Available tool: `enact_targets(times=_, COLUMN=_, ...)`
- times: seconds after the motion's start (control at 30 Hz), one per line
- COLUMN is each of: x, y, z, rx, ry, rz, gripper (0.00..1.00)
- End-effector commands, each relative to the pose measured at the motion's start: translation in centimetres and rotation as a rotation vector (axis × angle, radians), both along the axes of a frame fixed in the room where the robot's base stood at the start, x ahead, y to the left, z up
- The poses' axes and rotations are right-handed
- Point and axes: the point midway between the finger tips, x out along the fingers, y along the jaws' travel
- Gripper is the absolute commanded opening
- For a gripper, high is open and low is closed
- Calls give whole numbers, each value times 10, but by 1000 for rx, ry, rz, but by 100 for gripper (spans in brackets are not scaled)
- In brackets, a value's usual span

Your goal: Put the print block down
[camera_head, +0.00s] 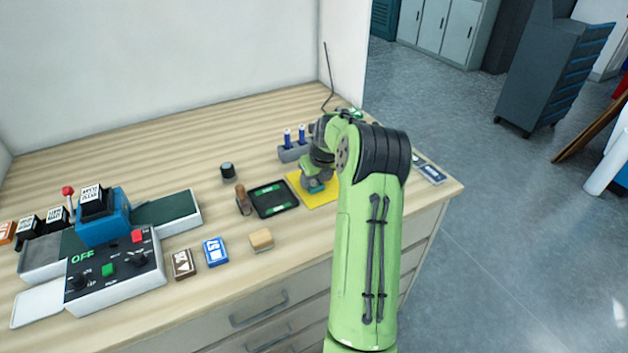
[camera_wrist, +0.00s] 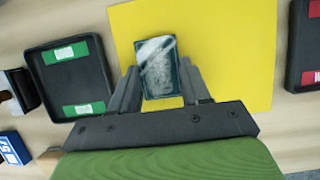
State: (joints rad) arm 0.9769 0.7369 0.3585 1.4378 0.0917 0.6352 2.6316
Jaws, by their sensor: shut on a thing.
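My gripper (camera_head: 318,184) is over the yellow sheet (camera_head: 318,203) on the wooden bench. In the wrist view, its two fingers (camera_wrist: 160,84) are shut on the sides of the print block (camera_wrist: 158,65), a dark green rectangular block with a worn grey-white face. The yellow sheet (camera_wrist: 235,45) lies beneath and around the block in that view. In the head view my gripper and arm largely hide the block. I cannot tell whether the block touches the sheet.
A black tray with green labels (camera_head: 273,198) lies left of the sheet. A black tray with red labels (camera_wrist: 304,45) is to its right in the wrist view. A brown-handled tool (camera_head: 242,200) stands by the green-labelled tray. A rack with blue-topped bottles (camera_head: 293,152) stands behind.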

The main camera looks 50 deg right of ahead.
Motion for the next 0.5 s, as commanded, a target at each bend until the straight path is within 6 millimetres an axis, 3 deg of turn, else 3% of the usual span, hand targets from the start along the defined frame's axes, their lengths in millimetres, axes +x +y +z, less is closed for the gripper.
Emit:
enact_targets(times=0.2, x=0, y=0, z=-2, rx=0, ry=0, rz=0, gripper=17)
enact_targets(times=0.23, x=0, y=0, z=-2, rx=0, ry=0, rz=0, gripper=50)
enact_targets(times=0.37, x=0, y=0, z=-1, rx=0, ry=0, rz=0, gripper=70)
enact_targets(times=0.5, x=0, y=0, z=-1, rx=0, ry=0, rz=0, gripper=72)
